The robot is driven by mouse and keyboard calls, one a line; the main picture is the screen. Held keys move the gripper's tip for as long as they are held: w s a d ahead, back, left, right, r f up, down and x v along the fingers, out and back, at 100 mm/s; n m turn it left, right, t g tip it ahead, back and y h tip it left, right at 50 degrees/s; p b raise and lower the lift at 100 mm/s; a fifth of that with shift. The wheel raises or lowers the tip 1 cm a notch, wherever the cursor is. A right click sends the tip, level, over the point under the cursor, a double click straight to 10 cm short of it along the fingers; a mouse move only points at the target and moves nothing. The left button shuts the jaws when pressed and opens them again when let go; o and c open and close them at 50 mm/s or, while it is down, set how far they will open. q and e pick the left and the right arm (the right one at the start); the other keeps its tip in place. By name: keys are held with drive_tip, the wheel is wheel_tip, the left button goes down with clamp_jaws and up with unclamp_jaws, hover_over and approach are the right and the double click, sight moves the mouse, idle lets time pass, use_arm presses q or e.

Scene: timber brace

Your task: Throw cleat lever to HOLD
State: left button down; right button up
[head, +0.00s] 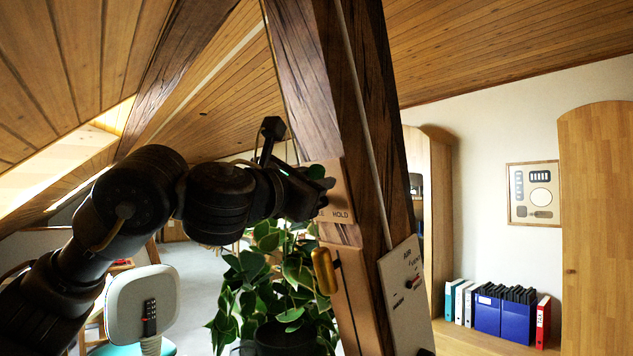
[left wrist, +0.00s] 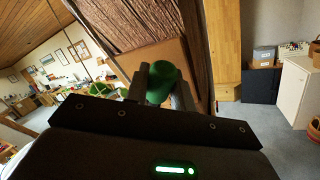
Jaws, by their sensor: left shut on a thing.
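A tan cleat plate (head: 337,207) with the word HOLD on its right side is fixed to the dark timber post (head: 308,75). Another label to its left is mostly hidden by my gripper. My left gripper (head: 318,186) reaches in from the left and is at the plate. In the left wrist view the jaws (left wrist: 160,92) are shut on the lever's round green knob (left wrist: 161,82), with a finger on each side. In the head view the lever is mostly hidden behind the gripper. My right gripper is not in view.
Below the plate, a brass-coloured handle (head: 325,271) sticks out from the post. A tilted pale panel (head: 406,297) with a small knob is at the post's lower right. A leafy plant (head: 270,285) stands below my left arm.

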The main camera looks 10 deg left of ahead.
use_arm(q)
drive_tip(key=c, duration=1.3)
unclamp_jaws()
drive_tip(key=shift+o, duration=0.6)
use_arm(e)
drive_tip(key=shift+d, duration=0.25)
use_arm(q)
drive_tip(key=shift+s+a+f, duration=0.1)
drive_tip(key=shift+s+f, duration=0.05)
drive_tip(key=shift+s, duration=0.05)
drive_tip(key=b+v, duration=0.4)
drive_tip(key=v, duration=0.6)
drive_tip(key=shift+s, duration=0.2)
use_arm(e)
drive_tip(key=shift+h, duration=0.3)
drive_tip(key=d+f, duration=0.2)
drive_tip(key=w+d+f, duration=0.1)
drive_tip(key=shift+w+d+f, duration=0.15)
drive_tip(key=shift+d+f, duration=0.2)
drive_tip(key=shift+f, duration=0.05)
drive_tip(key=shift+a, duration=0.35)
